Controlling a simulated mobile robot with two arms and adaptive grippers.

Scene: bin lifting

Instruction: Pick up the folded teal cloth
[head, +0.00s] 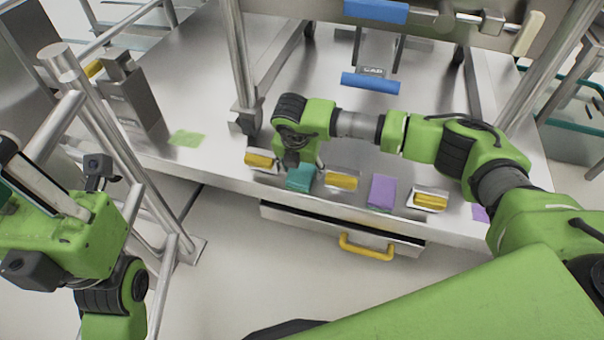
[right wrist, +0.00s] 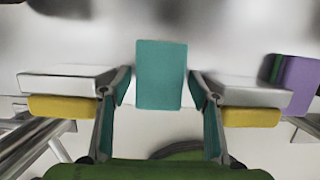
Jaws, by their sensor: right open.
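The folded teal cloth (head: 300,178) lies on the steel surface near its front edge, between two yellow-handled metal pieces. In the right wrist view the cloth (right wrist: 161,75) is a flat rectangle, centred between the fingers. My right gripper (head: 299,162) points down just over the cloth and partly hides its far side. In the right wrist view my right gripper (right wrist: 159,88) is open, with one finger on each side of the cloth and gaps showing. My left gripper (head: 22,185) is at the left picture edge, far from the cloth and cut off, so its jaws cannot be judged.
Yellow-handled pieces stand left (head: 261,160) and right (head: 341,181) of the cloth. A purple cloth (head: 381,191) lies further right, and a green cloth (head: 187,138) lies back left. A drawer with a yellow handle (head: 366,247) is below the front edge. A metal post (head: 240,65) stands behind.

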